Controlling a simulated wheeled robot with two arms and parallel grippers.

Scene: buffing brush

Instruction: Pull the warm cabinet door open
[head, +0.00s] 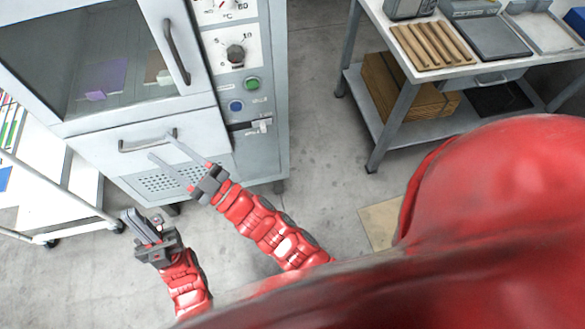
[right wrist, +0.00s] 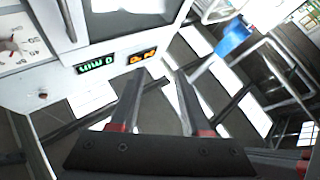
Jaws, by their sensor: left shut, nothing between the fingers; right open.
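The warm cabinet (head: 262,150) stands at the upper left in the head view. Its glass door (head: 115,113) looks shut, with a dark vertical handle (head: 176,52) on its right side. The door and its handle (right wrist: 66,18) also show at the top of the right wrist view. My right gripper (head: 160,146) is open and empty; its fingertips overlap the lower drawer handle (head: 135,146) in the head view, and contact cannot be told. It is below the door handle. My left gripper (head: 131,214) is shut and empty, lower left, in front of the cabinet.
A control panel (head: 236,85) with knobs and buttons lies right of the door. A white cart (head: 70,190) stands at the left. A workbench (head: 475,67) with trays and a lower shelf stands at upper right. Floor between cabinet and bench is clear.

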